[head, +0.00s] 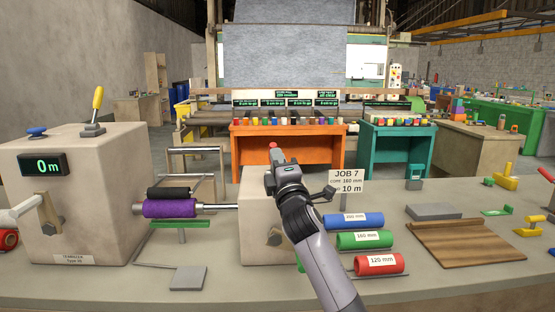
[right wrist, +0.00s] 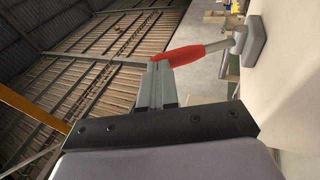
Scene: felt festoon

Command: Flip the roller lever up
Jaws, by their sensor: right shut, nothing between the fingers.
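A lever with a red handle (right wrist: 185,55) shows in the right wrist view, its metal rod running to a grey base (right wrist: 257,42) on a beige surface. In the head view only a red tip (head: 273,145) shows above my right gripper (head: 277,156), which hides the rest. My right gripper is shut and empty; its fingertips (right wrist: 157,75) are close against the red handle, and I cannot tell if they touch. A yellow-handled lever (head: 96,102) stands upright on the left beige block (head: 90,165). My left gripper is not in view.
The right beige block (head: 258,220) stands behind my right arm. A purple roll (head: 170,208) sits on a shaft between the blocks. Blue (head: 355,220), green (head: 364,240) and red (head: 380,263) rolls lie right of my arm, beside a brown board (head: 465,243).

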